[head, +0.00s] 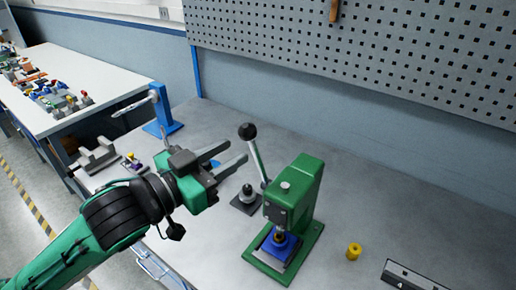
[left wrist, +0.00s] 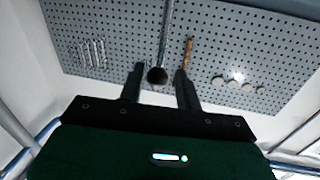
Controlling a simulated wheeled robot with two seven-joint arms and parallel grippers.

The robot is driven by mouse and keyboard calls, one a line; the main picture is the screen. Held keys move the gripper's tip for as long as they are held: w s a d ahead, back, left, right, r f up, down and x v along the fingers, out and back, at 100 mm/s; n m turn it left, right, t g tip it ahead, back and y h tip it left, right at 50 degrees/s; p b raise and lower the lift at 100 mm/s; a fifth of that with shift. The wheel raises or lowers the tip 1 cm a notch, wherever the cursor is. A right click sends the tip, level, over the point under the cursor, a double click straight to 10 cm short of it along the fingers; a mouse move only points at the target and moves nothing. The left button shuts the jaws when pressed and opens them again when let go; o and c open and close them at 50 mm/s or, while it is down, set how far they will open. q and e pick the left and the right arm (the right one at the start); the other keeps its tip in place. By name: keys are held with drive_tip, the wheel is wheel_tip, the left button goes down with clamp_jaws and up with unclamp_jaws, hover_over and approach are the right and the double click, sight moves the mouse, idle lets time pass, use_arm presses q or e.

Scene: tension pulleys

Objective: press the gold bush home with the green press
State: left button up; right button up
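The green press (head: 297,190) stands on the grey table, with its lever up and a black ball knob (head: 247,131) on top. A blue block (head: 279,245) sits on the press base under the ram, with a small gold piece (head: 280,235) on top of it below the ram. A separate gold bush (head: 354,251) stands on the table right of the press. My left gripper (head: 237,156) is open, left of the lever and close to the knob. In the left wrist view the dark knob (left wrist: 157,76) shows between the open fingers (left wrist: 158,84). My right gripper is not in view.
A dark stand with a grey part (head: 247,197) sits left of the press. A grey rail (head: 410,277) lies at the front right. A blue stand (head: 163,115) and grey blocks (head: 96,157) are at the left. A pegboard (head: 400,55) rises behind; the right rear table is clear.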

sight(252, 139)
use_arm(q)
drive_tip(key=p+x, duration=0.1)
drive_tip(key=x, duration=0.5)
drive_tip(key=shift+w+d+r, duration=0.1)
drive_tip(key=shift+w+d, duration=0.05)
drive_tip(key=shift+w, duration=0.05)
drive_tip(key=shift+x, duration=0.8)
clamp_jaws()
